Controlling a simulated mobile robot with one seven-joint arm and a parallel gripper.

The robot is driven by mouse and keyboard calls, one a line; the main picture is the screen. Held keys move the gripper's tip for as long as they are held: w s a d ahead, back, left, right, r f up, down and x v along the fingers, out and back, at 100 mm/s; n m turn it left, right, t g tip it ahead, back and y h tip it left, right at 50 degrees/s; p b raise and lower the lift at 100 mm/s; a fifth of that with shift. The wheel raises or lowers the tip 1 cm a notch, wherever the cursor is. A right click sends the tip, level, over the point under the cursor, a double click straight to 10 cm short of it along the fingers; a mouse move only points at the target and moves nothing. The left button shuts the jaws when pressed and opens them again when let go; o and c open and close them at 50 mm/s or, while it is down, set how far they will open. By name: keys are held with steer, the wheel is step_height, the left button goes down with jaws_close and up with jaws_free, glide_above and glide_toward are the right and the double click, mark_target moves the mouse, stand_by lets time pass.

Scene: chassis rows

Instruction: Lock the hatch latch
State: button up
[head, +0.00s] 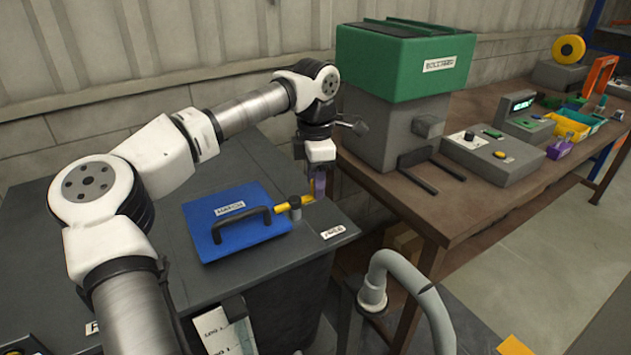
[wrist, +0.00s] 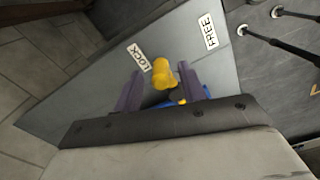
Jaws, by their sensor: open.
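The blue hatch (head: 238,235) lies on top of a dark cabinet, with a black handle (head: 240,228) across it. The latch is a yellow lever (head: 283,206) with a grey pivot (head: 295,203) at the hatch's right edge. My gripper (head: 318,192) points down at the lever's outer end. In the wrist view the yellow lever end (wrist: 162,75) sits between the two purple fingers of my open gripper (wrist: 160,80), with a gap visible on the right; left contact is unclear. A LOCK label (wrist: 138,57) and a FREE label (wrist: 209,32) lie beyond it.
A wooden bench (head: 440,210) stands close on the right, bearing a grey machine with a green top (head: 405,60) and a control box (head: 492,155). A bent grey pipe (head: 405,265) rises in front. The cabinet top left of the hatch is clear.

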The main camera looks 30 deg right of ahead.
step_height(320, 180, up, 13)
steer(key=shift+r+b, duration=0.2)
steer(key=shift+b, duration=0.25)
steer(key=shift+s+f, duration=0.1)
